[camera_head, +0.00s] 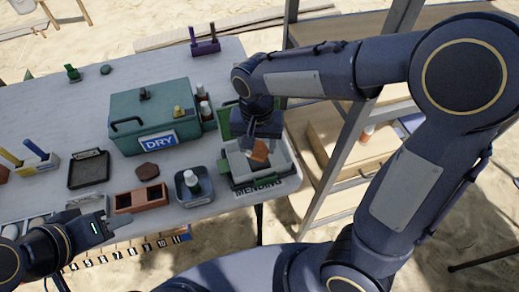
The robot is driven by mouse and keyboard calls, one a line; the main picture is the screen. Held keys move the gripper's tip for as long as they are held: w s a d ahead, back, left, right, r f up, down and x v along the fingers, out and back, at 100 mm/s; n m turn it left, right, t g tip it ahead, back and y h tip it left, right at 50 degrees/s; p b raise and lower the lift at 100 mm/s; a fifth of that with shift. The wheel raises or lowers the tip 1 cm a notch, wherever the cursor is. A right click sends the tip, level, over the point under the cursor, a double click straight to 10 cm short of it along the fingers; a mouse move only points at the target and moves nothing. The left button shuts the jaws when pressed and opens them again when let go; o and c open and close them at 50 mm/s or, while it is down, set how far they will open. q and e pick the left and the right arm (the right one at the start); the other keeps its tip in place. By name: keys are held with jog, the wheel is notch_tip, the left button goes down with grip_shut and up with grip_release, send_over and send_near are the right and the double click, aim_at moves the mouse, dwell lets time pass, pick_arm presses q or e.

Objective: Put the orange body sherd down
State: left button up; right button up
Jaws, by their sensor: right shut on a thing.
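The orange body sherd (260,151) is held by my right gripper (259,142), whose arm comes in from the right. The sherd is over the grey tray (279,164) of the box marked MENDING, at the table's right end. I cannot tell whether the sherd touches the tray. My arm hides part of the box behind it. My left gripper (98,228) is low at the left, by the table's front edge, away from the sherd. No object shows between its fingers, and I cannot tell how far apart they are.
A teal box marked DRY (152,107) stands left of the mending box. A blue tray with a bottle (181,191), a reddish-brown holder (142,197), a brown sherd (147,171) and a dark tray (88,184) lie nearby. A metal shelf rack (298,213) stands close on the right.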

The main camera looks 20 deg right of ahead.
aim_at(259, 142)
jog(key=shift+w+d+f, duration=0.25)
jog(key=shift+w+f, duration=0.2)
jog(key=shift+f, duration=0.25)
jog(key=f, duration=0.3)
jog(key=shift+w+d+f+b, duration=0.1)
jog(key=shift+w+d+b, duration=0.1)
jog(key=shift+w+b, duration=0.15)
jog(key=shift+f, duration=0.35)
jog(key=shift+f, duration=0.1)
jog(key=shift+f, duration=0.15)
jog(key=o, duration=1)
